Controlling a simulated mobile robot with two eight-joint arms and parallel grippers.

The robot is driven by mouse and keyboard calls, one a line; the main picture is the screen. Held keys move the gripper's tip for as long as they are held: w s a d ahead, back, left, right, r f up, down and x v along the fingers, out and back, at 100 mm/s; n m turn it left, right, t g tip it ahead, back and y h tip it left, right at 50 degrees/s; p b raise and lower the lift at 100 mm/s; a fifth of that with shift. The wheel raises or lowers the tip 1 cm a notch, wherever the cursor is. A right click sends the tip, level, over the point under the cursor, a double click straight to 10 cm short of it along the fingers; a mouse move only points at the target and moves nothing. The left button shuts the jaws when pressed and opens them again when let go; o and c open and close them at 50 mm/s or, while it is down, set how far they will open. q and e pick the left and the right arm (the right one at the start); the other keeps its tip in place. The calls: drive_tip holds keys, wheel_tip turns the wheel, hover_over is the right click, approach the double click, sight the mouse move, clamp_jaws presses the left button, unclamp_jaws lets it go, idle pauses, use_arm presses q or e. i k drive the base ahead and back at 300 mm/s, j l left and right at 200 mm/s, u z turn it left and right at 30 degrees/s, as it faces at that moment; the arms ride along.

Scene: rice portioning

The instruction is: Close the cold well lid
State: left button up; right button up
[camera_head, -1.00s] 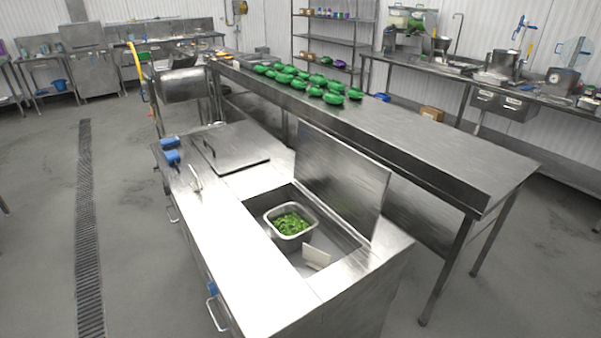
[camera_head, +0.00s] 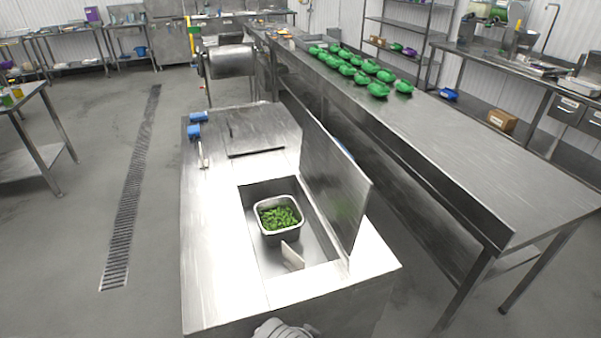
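The cold well lid (camera_head: 333,185) is a flat steel panel standing raised, roughly upright, along the right edge of the open well. The cold well (camera_head: 318,240) is a rectangular opening in the steel counter (camera_head: 217,240). Inside it a square metal pan (camera_head: 282,237) holds chopped green food (camera_head: 279,217). A small pale card or divider (camera_head: 292,256) stands in the well in front of the pan. Neither gripper shows. A grey rounded part of mine shows at the bottom edge, below the counter's near side.
A second, closed lid (camera_head: 255,133) lies flat behind the well. Blue items (camera_head: 196,125) and a small utensil (camera_head: 203,155) lie at the counter's left. A long steel table (camera_head: 430,135) with several green bowls (camera_head: 378,90) runs close on the right. The floor left is open.

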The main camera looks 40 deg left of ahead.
sight(342, 190)
drive_tip(key=i+l+u, duration=0.2)
drive_tip(key=u, duration=0.2)
drive_tip(key=i+l+u, duration=0.15)
drive_tip(key=u, duration=0.25)
drive_tip(key=i+l+u, duration=0.15)
drive_tip(key=l+u, duration=0.25)
drive_tip(key=i+l+u, duration=0.15)
drive_tip(key=l+u, duration=0.25)
drive_tip(key=i+l+u, duration=0.1)
drive_tip(key=l+u, duration=0.65)
drive_tip(key=i+l, duration=0.05)
drive_tip(key=l, duration=0.05)
